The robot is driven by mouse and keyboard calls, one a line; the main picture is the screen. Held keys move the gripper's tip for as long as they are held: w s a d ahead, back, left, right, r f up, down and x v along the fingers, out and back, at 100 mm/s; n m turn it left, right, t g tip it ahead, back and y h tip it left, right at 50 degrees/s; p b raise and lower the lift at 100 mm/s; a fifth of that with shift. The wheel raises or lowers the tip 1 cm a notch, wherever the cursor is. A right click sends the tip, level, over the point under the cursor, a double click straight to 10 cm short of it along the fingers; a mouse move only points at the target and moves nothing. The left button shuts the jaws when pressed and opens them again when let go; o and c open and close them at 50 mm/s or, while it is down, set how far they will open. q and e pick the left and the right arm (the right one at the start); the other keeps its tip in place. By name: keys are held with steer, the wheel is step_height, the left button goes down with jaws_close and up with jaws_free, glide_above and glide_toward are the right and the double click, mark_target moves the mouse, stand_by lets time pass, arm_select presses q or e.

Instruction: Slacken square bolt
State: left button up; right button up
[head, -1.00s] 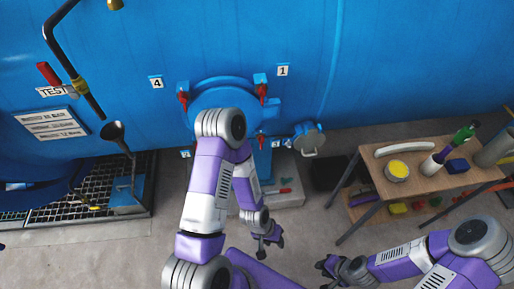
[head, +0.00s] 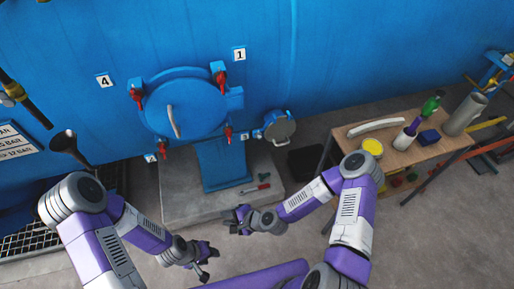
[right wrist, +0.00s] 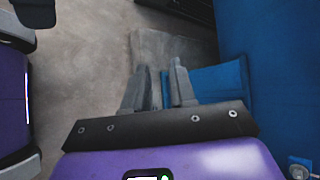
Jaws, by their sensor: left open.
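The round blue hatch (head: 185,108) with a pale curved handle (head: 174,121) shows in the head view. Red-handled clamp bolts sit around its rim, at upper left (head: 137,97), upper right (head: 220,78), lower right (head: 228,133) and lower left (head: 164,151). I cannot tell which of them has a square head. My left gripper (head: 206,262) is open and empty, low in front of the concrete step. My right gripper (head: 232,219) is above and right of it, near the step's front edge. In the right wrist view its fingers (right wrist: 160,75) are apart with nothing between.
A red-handled tool (head: 256,189) lies on the concrete step (head: 185,205) below the hatch. A small round port (head: 279,126) is right of the hatch. A wooden table (head: 400,158) with a yellow-topped tin and bottles stands at right. A funnel (head: 68,143) is at left.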

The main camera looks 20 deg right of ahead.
steer(key=w+d+m+t+b, duration=0.1)
steer(key=w+m+t+b, duration=0.1)
steer(key=w+m+t, duration=0.35)
steer(key=m+t+h+b, duration=0.3)
steer(key=m+t+h, duration=0.4)
steer(key=m, duration=0.9)
glide_toward(260, 138)
steer(key=shift+g+h, duration=0.35)
steer(key=shift+h, duration=0.25)
steer(key=w, duration=0.2)
steer(key=w+b, duration=0.1)
steer(key=w, duration=0.4)
steer(key=shift+w+a+r, duration=0.15)
steer(key=shift+w+a, duration=0.1)
steer(key=shift+a, duration=0.15)
steer(key=shift+w, duration=0.4)
arm_select(q)
step_height(260, 138, down, 8)
arm_select(e)
jaws_close()
